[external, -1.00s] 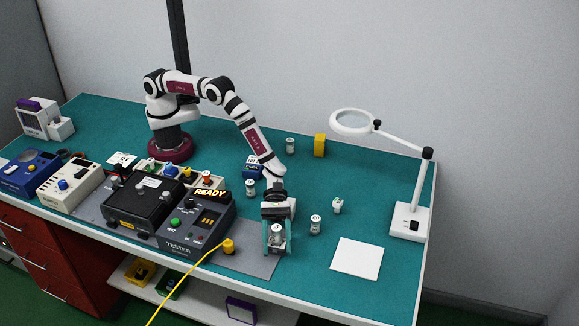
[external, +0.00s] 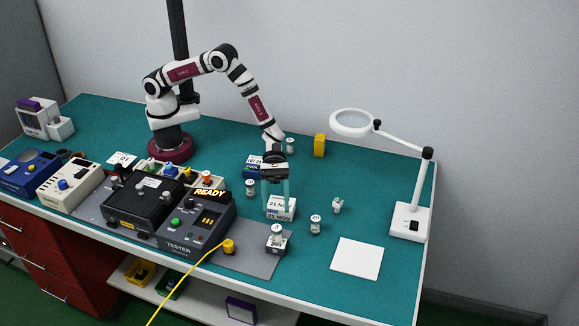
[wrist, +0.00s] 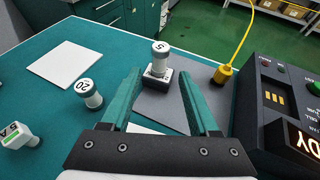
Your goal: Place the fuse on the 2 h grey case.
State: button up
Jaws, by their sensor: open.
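A white and grey fuse-like cylinder (external: 276,231) stands upright on a small dark grey case with a white label (external: 273,247), on the grey mat. In the wrist view the cylinder (wrist: 160,55) shows a mark like "5" on top, and the case (wrist: 157,80) is under it; I cannot read a 2 h mark.
Similar cylinders stand at right (external: 315,225) and left (external: 250,188). A small white-and-green piece (external: 337,205) and a white square (external: 357,258) lie to the right. The tester (external: 197,225) and yellow cable plug (external: 229,247) are left. A magnifier lamp (external: 411,220) stands far right.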

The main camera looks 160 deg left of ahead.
jog(key=s+d+r+m+g+h, duration=0.2)
jog(key=s+d+r+m+g, duration=0.2)
jog(key=s+d+r+m, duration=0.5)
jog(key=s+d+r+m+g+h, duration=0.2)
jog(key=s+d+r+m+g, duration=0.15)
jog(key=d+m, duration=0.65)
jog(key=s+d+r+m+g+y, duration=0.1)
jog(key=s+d+m+g+y, duration=0.15)
jog(key=s+m, duration=0.45)
jog(key=s+d+r+m+g+y, duration=0.1)
jog(key=s+d+m+g+y, duration=0.15)
jog(key=s, duration=0.85)
jog(key=s+a+m+y, duration=0.5)
jog(key=s+a+m, duration=0.2)
jog(key=s+m, duration=0.1)
jog(key=shift+y, duration=0.4)
